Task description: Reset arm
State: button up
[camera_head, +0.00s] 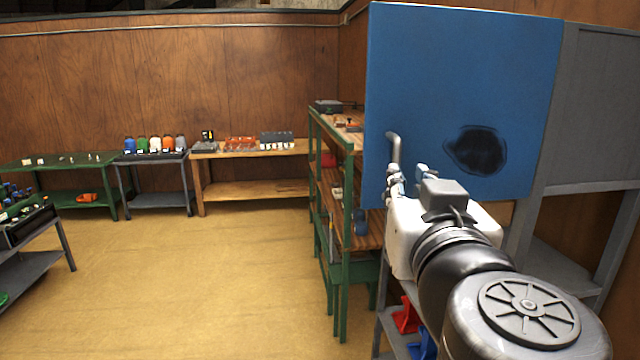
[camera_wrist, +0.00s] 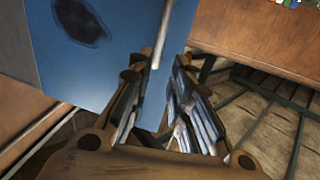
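My gripper (camera_head: 408,178) is at the right in the head view, in front of a blue door-like panel (camera_head: 430,70) with a dark oval patch. A grey bent handle (camera_head: 394,150) stands out at the panel's lower left, close to my fingertips. In the wrist view my gripper (camera_wrist: 167,65) has its fingers spread with a gap between them. The handle (camera_wrist: 163,35) shows just beyond that gap, and the blue panel (camera_wrist: 120,60) lies behind. The frames do not clearly show whether a finger touches the handle. My gripper appears empty.
A grey cabinet frame (camera_head: 597,110) stands at the right behind the panel. A green-framed shelf (camera_head: 347,235) stands close to its left. Red (camera_head: 406,316) and blue items sit low below my arm. Benches with bottles and tools line the back wall. The floor (camera_head: 200,280) at left centre is clear.

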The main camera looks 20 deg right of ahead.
dwell(0.3)
jog(key=w+a+f+n+g+y+b, duration=0.1)
jog(key=a+f+n+g+y+b, duration=0.15)
jog(key=a+f+y+b, duration=0.5)
jog(key=a+f+n+g+y+b, duration=0.1)
jog(key=a+f+n+y+b, duration=0.2)
jog(key=a+f, duration=0.85)
jog(key=s+d+f+g+h+b, duration=0.1)
jog(key=s+f, duration=0.3)
jog(key=f, duration=0.4)
jog(key=s+d+f+g+b, duration=0.2)
jog(key=s+d+f+g, duration=0.1)
jog(key=f, duration=0.5)
jog(key=s+d+f+g+h+b, duration=0.1)
jog(key=s+f+g, duration=0.3)
jog(key=f, duration=0.4)
jog(key=shift+s+d+f+h, duration=0.25)
jog(key=shift+s+d+h, duration=0.1)
jog(key=shift+d, duration=0.15)
